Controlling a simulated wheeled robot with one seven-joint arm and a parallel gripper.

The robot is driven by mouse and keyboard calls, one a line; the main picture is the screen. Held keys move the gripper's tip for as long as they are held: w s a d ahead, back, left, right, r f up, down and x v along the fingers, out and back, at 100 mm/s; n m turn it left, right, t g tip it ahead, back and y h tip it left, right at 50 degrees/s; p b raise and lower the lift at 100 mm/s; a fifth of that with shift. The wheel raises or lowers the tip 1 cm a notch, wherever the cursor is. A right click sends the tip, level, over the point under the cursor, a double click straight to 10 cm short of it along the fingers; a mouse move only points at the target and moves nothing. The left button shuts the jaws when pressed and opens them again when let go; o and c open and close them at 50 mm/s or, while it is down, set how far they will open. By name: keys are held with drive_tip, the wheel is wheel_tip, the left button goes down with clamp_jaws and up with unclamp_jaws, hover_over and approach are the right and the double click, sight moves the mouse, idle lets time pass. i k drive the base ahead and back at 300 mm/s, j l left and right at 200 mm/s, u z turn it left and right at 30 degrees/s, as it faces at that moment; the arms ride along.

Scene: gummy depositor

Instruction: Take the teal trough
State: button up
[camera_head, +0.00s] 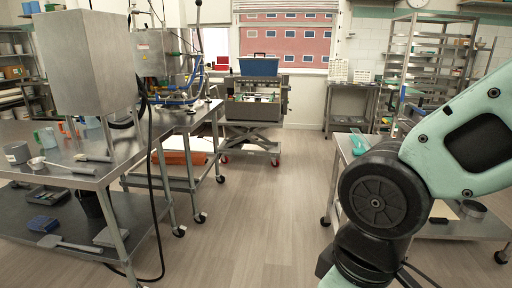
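I cannot tell for certain which thing is the teal trough. A small teal piece (358,144) lies on the steel cart at the right, partly hidden behind my mint-green and black arm. A blue, open-topped box (258,66) sits on top of the depositor machine (257,107) at the back centre. A small teal container (47,138) stands on the steel table at the left. My arm fills the right side of the view. My gripper is outside the view.
The steel table (120,165) at the left holds cups, utensils and a tall metal box (90,60). A black cable hangs at its edge. The steel cart (343,150) stands at the right, with a wheeled rack (425,65) behind. The floor (260,215) between is clear.

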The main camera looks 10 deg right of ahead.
sight(359, 143)
drive_tip(key=i+z, duration=0.1)
drive_tip(key=i, duration=0.5)
drive_tip(key=i+j+z, duration=0.15)
drive_tip(key=i, duration=0.4)
drive_tip(key=i+j+z, duration=0.1)
drive_tip(key=i, duration=0.45)
drive_tip(key=i+j+z, duration=0.25)
drive_tip(key=i+z, duration=0.2)
drive_tip(key=i+j+z, duration=0.9)
drive_tip(key=k, duration=0.1)
